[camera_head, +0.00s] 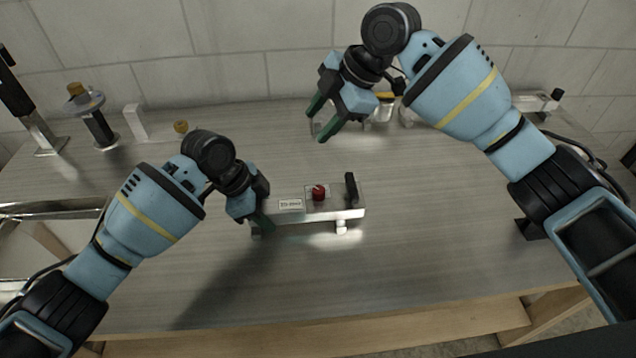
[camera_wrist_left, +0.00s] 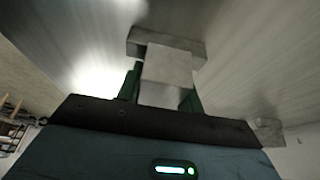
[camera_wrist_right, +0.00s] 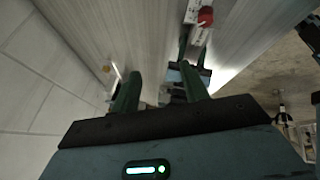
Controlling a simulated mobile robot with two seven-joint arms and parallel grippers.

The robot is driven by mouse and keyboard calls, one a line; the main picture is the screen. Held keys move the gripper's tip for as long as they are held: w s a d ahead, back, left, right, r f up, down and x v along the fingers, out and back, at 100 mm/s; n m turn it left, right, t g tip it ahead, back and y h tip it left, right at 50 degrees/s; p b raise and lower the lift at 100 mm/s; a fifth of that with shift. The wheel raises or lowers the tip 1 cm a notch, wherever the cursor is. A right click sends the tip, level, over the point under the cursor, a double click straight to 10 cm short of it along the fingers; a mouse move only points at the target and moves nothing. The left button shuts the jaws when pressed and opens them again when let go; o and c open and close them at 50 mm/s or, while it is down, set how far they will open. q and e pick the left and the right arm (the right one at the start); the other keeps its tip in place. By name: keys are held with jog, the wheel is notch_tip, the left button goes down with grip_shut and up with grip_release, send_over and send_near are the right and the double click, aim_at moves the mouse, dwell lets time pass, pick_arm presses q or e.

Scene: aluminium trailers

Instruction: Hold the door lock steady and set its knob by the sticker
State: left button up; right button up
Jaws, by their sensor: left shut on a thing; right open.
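The door lock (camera_head: 335,213) is a pale bar lying on the table, with a red knob (camera_head: 319,192), a white sticker with small print (camera_head: 291,205) and a black upright handle (camera_head: 351,190). The print is too small to read. My left gripper (camera_head: 262,222) is shut on the left end of the lock; the left wrist view shows a grey block (camera_wrist_left: 168,75) between its fingers. My right gripper (camera_head: 317,132) is open and empty, above the table behind the lock. The red knob also shows at the top of the right wrist view (camera_wrist_right: 205,15).
The grey table (camera_head: 430,250) is clear in front and to the right of the lock. A round-topped stand (camera_head: 95,118) and a white block (camera_head: 135,121) stand at the back left. Small items, including a jar (camera_head: 383,108), stand behind my right gripper near the wall.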

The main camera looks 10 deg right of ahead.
aim_at(318, 189)
jog(key=shift+s+a+n+g+h, duration=0.25)
jog(key=shift+s+n+g+h, duration=0.1)
jog(key=shift+s+h, duration=0.55)
jog(key=shift+s+a+n+g+h, duration=0.25)
jog(key=shift+s+n+h, duration=0.15)
jog(key=shift+s+h, duration=0.5)
jog(key=shift+s+a+n+g+h, duration=0.2)
jog(key=shift+s+n+g+h, duration=0.15)
jog(key=shift+s+h, duration=0.55)
jog(key=shift+w+f, duration=0.1)
jog(key=shift+w, duration=0.1)
notch_tip(318, 189, down, 12)
jog(key=shift+r, duration=0.1)
grip_shut()
